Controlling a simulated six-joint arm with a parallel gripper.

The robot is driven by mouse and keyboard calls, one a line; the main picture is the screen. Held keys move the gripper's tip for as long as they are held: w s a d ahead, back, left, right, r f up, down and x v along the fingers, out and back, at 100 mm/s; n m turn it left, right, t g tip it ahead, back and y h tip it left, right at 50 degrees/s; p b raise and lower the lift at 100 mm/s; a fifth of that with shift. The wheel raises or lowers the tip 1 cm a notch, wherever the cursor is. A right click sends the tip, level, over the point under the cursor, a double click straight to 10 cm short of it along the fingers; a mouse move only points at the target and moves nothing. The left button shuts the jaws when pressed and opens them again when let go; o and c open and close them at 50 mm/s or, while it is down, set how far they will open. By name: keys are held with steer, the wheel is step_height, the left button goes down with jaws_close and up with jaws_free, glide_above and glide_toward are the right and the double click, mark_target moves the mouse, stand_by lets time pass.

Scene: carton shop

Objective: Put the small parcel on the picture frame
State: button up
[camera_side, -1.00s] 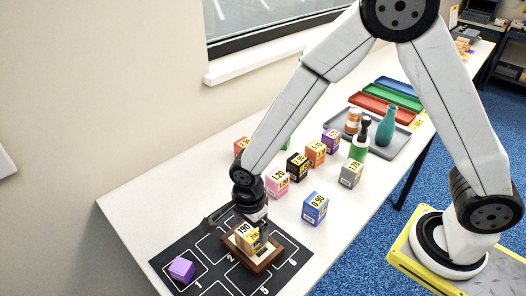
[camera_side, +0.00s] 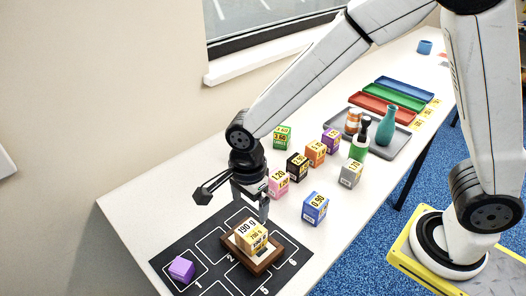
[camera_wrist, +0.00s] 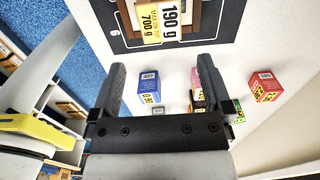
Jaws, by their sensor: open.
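The small parcel (camera_side: 252,237), a tan-yellow box marked 190 g, rests on the picture frame (camera_side: 264,266). The frame is brown wood with a pale centre and lies flat on the dark numbered mat. My gripper (camera_side: 250,203) is open and empty, above the parcel and apart from it. In the wrist view, my gripper (camera_wrist: 161,65) has its fingers spread with nothing between them. The parcel (camera_wrist: 168,20) and part of the frame (camera_wrist: 210,18) show at the top edge of that view, beyond the fingertips.
A purple block (camera_side: 181,269) sits on the mat (camera_side: 213,262). Blue (camera_side: 315,208), pink (camera_side: 278,184), black (camera_side: 297,166) and other boxes stand behind to the right. A grey tray (camera_side: 395,143) holds a teal vase (camera_side: 386,126) and bottles.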

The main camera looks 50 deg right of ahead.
stand_by(0.4)
steer(key=s+d+r+n+t, duration=0.1)
steer(key=s+d+n, duration=0.5)
steer(key=d+n, duration=1.1)
steer(key=shift+r+n+t, duration=0.2)
steer(key=shift+n+t, duration=0.3)
steer(key=shift+t, duration=0.3)
